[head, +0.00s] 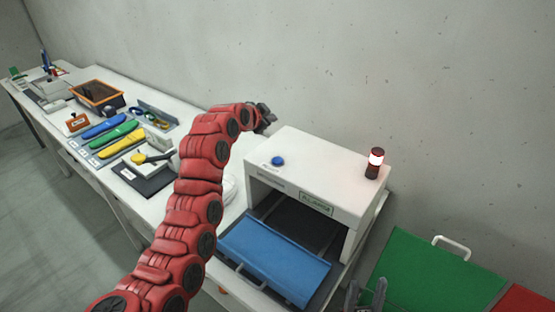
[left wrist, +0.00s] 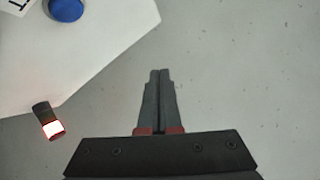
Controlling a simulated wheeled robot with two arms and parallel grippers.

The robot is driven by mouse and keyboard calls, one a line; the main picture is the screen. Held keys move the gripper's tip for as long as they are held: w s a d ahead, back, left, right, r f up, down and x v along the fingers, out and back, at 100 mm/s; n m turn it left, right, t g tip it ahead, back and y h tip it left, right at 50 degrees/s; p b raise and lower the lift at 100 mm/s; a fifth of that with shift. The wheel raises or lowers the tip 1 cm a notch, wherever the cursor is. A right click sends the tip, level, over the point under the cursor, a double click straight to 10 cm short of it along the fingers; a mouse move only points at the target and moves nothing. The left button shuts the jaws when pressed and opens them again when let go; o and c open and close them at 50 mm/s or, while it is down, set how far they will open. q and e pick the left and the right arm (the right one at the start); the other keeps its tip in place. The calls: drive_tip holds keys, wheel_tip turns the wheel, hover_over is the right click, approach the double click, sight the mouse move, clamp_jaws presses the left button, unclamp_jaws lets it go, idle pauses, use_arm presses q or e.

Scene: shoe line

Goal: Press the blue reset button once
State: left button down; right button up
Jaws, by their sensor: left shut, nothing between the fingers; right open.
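The blue reset button (head: 278,161) sits on the top of a white machine housing (head: 318,160), near its left front corner. It also shows in the left wrist view (left wrist: 66,9), cut by the top edge. My left gripper (head: 267,116) is shut and empty, behind and left of the housing in the head view, apart from the button. In the left wrist view its fingertips (left wrist: 160,72) are together against the grey wall. My right gripper (head: 367,293) is open at the bottom edge of the head view, with only its fingertips showing.
A signal lamp (head: 375,163) glows whitish-red on the housing's right side. A blue sheet (head: 275,258) lies at the machine's opening. A green panel (head: 435,275) with a white handle is at right. The long bench at left holds colored tools and a tray (head: 97,95).

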use_arm(q)
drive_tip(key=s+m+g, duration=0.1)
drive_tip(key=s, duration=0.1)
drive_tip(key=s+d+m+g+y, duration=0.1)
drive_tip(key=s, duration=0.1)
drive_tip(key=shift+s+r+m+g, duration=0.15)
drive_tip(key=shift+s+m+g, duration=0.15)
drive_tip(key=shift+m+g, duration=0.1)
hover_over(275, 162)
wheel_tip(275, 162, down, 6)
drive_tip(key=shift+a+f, duration=0.1)
drive_tip(key=shift+f+b, duration=0.75)
drive_tip(key=shift+b, duration=0.3)
drive_tip(key=shift+w+f+b, duration=0.1)
drive_tip(key=shift+f+b, duration=0.5)
drive_tip(key=shift+r, duration=0.1)
idle(0.6)
